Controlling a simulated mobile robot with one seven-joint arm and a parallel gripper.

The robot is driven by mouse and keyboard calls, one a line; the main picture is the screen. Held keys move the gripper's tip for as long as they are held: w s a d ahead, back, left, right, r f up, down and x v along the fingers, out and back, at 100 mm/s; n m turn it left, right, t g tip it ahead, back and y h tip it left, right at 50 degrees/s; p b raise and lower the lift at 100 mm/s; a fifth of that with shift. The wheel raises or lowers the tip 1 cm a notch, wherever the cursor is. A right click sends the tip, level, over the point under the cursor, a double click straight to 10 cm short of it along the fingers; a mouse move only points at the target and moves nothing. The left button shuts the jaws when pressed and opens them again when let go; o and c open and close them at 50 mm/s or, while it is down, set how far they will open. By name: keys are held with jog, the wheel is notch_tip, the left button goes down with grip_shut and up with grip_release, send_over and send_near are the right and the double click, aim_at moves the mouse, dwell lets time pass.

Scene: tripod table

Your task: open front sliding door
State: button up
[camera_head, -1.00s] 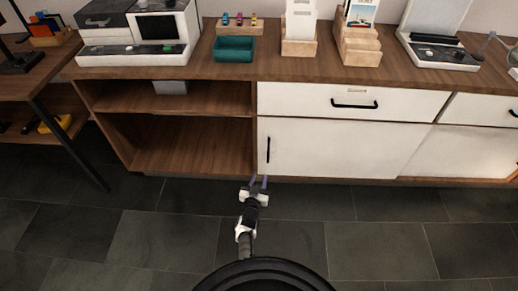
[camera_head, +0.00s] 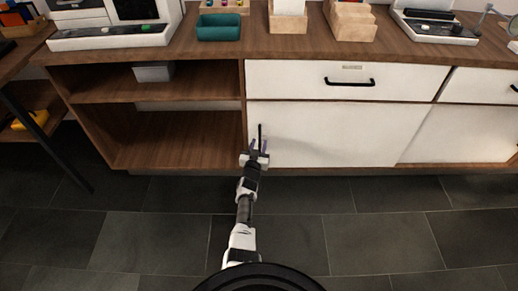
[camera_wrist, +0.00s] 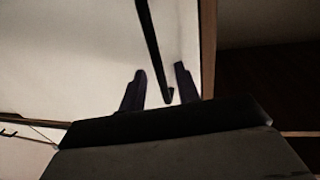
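The white front sliding door (camera_head: 335,135) is in the lower part of the cabinet, beside the open shelves. Its black vertical handle (camera_head: 260,132) is near the door's left edge, partly hidden by my gripper (camera_head: 259,147) in the head view. In the wrist view, the handle (camera_wrist: 151,45) passes between the two dark fingers of my gripper (camera_wrist: 159,70), with one finger on each side and gaps between. The gripper is open. I cannot tell how deep the handle lies between the fingers. The door (camera_wrist: 75,55) fills the left of the wrist view.
A drawer (camera_head: 300,80) with a black handle is above the door. A second white panel (camera_head: 460,135) is to the right. Open shelves (camera_head: 165,153) are to the left. A teal bin (camera_head: 219,27) stands on the top. The tiled floor (camera_head: 380,240) in front is clear.

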jog(key=shift+w+d, duration=0.1)
jog(key=shift+w, duration=0.4)
grip_shut()
